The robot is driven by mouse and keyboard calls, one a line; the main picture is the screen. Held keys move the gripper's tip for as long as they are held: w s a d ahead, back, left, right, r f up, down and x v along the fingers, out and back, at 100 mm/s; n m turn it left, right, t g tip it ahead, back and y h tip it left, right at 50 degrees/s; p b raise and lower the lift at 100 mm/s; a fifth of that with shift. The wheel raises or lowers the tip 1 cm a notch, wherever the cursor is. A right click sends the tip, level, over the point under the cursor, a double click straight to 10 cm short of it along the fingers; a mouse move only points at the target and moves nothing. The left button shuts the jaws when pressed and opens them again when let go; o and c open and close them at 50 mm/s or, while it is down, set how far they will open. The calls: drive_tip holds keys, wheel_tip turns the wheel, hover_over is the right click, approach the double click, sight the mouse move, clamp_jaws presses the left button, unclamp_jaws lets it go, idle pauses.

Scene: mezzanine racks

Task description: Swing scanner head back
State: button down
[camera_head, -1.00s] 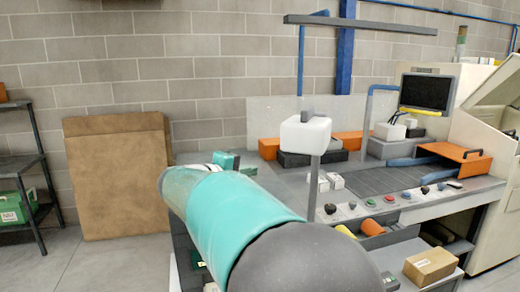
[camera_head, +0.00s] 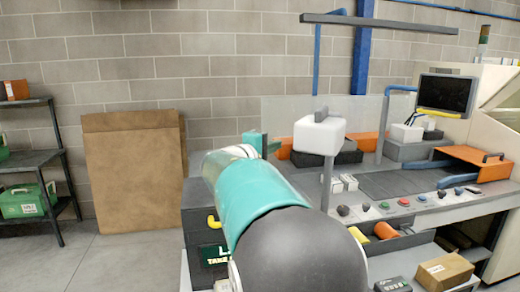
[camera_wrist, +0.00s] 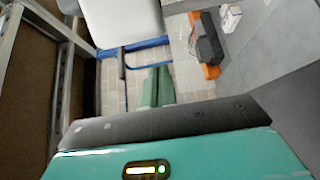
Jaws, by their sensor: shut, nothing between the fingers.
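The scanner head is a white box (camera_head: 319,135) with a grey tab on top, standing on a grey post at the front of the workbench (camera_head: 395,185). My teal arm reaches forward from the bottom. The tip of my gripper (camera_head: 258,143) shows left of the scanner head, apart from it in the picture. In the wrist view, the two green fingers of my gripper (camera_wrist: 156,86) lie side by side, shut and empty. A large white surface (camera_wrist: 122,20) beyond them looks like the scanner head, cut by the top edge.
A grey rack with green bins (camera_head: 27,203) and a brown panel (camera_head: 135,170) stand at left. A monitor (camera_head: 447,93), an orange cover (camera_head: 472,160) and a row of knobs (camera_head: 383,205) are on the bench at right. Open floor shows at lower left.

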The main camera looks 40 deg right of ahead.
drive_tip(key=shift+s+d+r, duration=0.1)
drive_tip(key=shift+s+d, duration=0.1)
drive_tip(key=shift+s, duration=0.4)
drive_tip(key=shift+s+d, duration=0.15)
drive_tip(key=shift+s, duration=0.45)
drive_tip(key=shift+s, duration=0.2)
